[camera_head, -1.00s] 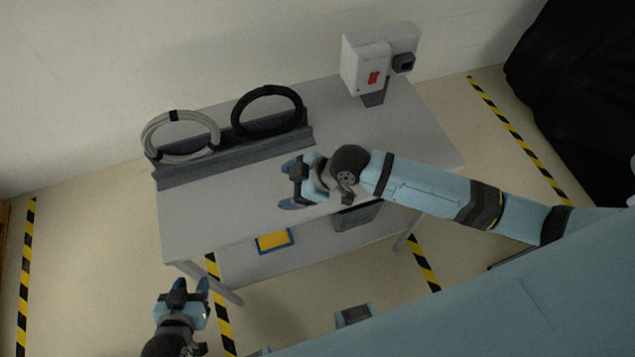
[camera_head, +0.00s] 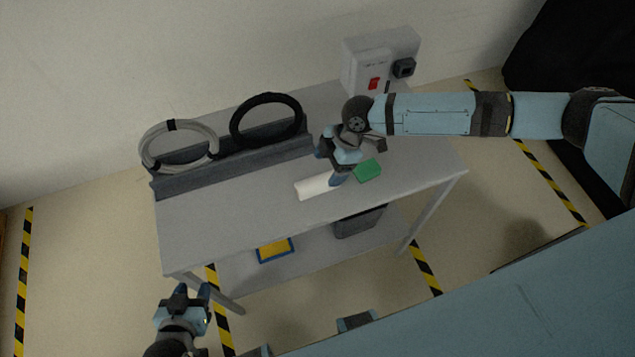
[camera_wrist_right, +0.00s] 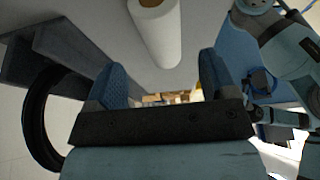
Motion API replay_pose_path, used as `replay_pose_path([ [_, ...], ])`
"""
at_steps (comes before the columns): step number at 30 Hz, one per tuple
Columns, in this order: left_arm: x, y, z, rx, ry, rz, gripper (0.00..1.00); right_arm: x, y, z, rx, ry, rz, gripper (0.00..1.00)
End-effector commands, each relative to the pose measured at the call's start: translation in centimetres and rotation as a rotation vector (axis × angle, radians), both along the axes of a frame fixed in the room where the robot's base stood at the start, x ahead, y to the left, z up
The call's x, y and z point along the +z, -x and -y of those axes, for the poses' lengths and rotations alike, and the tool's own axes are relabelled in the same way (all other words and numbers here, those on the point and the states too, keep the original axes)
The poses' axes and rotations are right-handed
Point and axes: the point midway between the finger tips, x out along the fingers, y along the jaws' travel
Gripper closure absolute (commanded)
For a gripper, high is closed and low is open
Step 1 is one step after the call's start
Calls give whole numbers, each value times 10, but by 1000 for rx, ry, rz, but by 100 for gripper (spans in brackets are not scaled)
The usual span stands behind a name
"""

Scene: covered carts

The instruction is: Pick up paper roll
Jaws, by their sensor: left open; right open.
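The paper roll (camera_head: 314,187) is a white cylinder lying on the grey table top, near its middle front. My right gripper (camera_head: 330,165) is open over the table at the roll's right end, and one finger hides part of that end. In the right wrist view, the white roll (camera_wrist_right: 161,38) shows with its round brown core, ahead of and between the open fingers (camera_wrist_right: 163,68); nothing is gripped. My left gripper (camera_head: 191,292) is open and empty, low at the front left, away from the table top.
A green block (camera_head: 367,171) lies just right of my right gripper. A grey rack (camera_head: 235,163) with a grey coil (camera_head: 150,151) and a black coil (camera_head: 236,129) stands at the back left. A white box (camera_head: 365,58) stands at the back right. The front left table top is clear.

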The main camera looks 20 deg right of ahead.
Motion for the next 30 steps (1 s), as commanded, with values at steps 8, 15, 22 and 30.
replay_pose_path([
  [8,5,-1,-1,0,-1,2,57,-21,2,-10,0,-1,-1,22],
  [15,14,-1,-1,1,-2,5,57,-54,4,-23,-1,-1,0,22],
  [22,14,-1,-2,2,-3,4,57,-65,4,-27,-1,-1,0,22],
  [30,12,0,-2,2,-4,1,57,-65,4,-27,-1,-1,0,54],
])
